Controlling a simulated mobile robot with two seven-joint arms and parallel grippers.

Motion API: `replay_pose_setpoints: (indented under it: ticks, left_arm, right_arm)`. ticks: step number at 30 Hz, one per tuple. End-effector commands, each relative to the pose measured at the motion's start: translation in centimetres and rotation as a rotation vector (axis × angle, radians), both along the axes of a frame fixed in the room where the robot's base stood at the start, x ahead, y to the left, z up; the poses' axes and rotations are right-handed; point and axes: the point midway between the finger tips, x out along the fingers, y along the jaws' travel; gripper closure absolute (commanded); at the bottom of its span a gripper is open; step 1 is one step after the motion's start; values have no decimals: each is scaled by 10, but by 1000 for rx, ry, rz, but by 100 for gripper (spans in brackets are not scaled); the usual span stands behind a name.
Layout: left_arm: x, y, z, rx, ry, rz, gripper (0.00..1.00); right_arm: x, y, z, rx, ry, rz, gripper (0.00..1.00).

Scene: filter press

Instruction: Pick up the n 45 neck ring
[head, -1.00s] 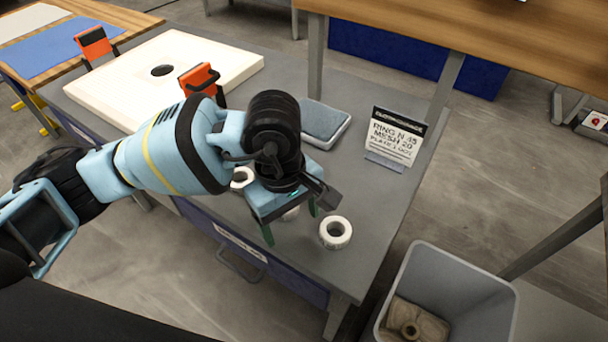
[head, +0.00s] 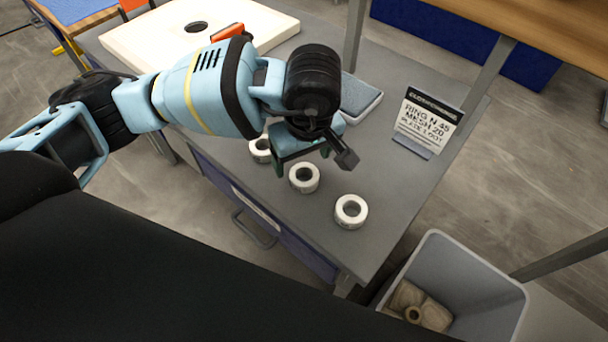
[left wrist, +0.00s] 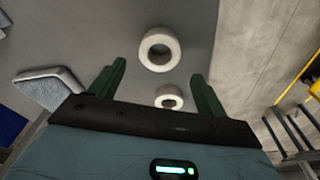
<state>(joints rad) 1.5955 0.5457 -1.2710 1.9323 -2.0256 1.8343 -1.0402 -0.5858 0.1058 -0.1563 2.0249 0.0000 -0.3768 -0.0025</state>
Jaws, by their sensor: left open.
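Three white neck rings lie in a row on the grey bench: a left one (head: 257,157), a middle one (head: 304,187) and a right one (head: 351,222). I cannot read an N 45 mark on any of them. My left gripper (head: 298,160) is open and empty, above the bench by the left and middle rings, partly covering the left one. In the left wrist view, its green fingers (left wrist: 158,68) stand apart. One ring (left wrist: 160,65) shows near and beyond the fingertips, and another ring (left wrist: 169,105) lies between the fingers, nearer the palm. My right gripper is not in view.
A card (head: 426,120) reading "RING N 45 MESH 20" stands on the bench (head: 400,185). A grey-blue pad (head: 358,97) and a white plate (head: 150,42) lie behind my arm. A grey bin (head: 485,290) holding brown pieces is at the lower right.

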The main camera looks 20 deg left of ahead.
Motion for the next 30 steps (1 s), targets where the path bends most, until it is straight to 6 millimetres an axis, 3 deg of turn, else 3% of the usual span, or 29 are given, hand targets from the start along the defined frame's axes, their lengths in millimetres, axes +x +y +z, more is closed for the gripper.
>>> replay_pose_setpoints:
  ticks: [9,18,30]
  left_arm:
    - [-1,-3,-41,0,2,1,24]
    - [0,-3,-45,-1,0,0,24]
    - [0,-3,-44,-1,0,0,73]
  right_arm:
    - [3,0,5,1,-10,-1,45]
    - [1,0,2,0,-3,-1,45]
    - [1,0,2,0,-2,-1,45]
